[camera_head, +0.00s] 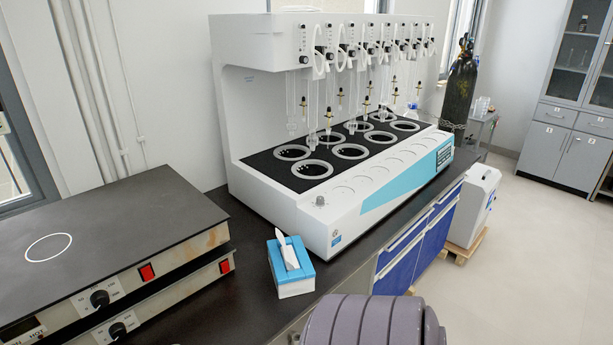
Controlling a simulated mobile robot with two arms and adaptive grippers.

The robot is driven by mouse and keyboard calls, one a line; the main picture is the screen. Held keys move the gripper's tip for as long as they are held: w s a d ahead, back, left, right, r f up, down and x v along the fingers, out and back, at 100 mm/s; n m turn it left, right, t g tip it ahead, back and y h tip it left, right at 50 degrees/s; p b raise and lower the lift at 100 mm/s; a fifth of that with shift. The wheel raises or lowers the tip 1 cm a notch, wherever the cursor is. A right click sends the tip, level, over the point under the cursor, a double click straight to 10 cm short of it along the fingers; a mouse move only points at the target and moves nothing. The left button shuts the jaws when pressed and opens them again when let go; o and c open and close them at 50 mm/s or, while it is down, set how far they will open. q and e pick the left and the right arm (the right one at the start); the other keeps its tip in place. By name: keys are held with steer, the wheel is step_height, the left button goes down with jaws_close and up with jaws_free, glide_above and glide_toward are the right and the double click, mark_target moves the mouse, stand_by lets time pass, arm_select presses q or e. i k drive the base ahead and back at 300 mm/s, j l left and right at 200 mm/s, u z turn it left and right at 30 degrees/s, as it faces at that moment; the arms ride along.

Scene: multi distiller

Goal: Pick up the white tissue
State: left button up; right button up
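A white tissue (287,251) sticks up out of the top slot of a small tissue box with a blue top (303,267) and white sides. The box stands on the dark bench top, between the hot plates and the front left corner of the large white distiller. The tissue leans slightly and nothing touches it from outside. Neither of my grippers shows in the head view, so I cannot see their state.
The multi distiller (340,200) with several round heating wells fills the bench behind and right of the box. Stacked hot plates (100,240) stand at left. Bare dark bench (225,305) lies left of the box. A gas cylinder (460,85) stands farther back.

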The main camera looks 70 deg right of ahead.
mark_target(290, 261)
steer(key=z, duration=2.15)
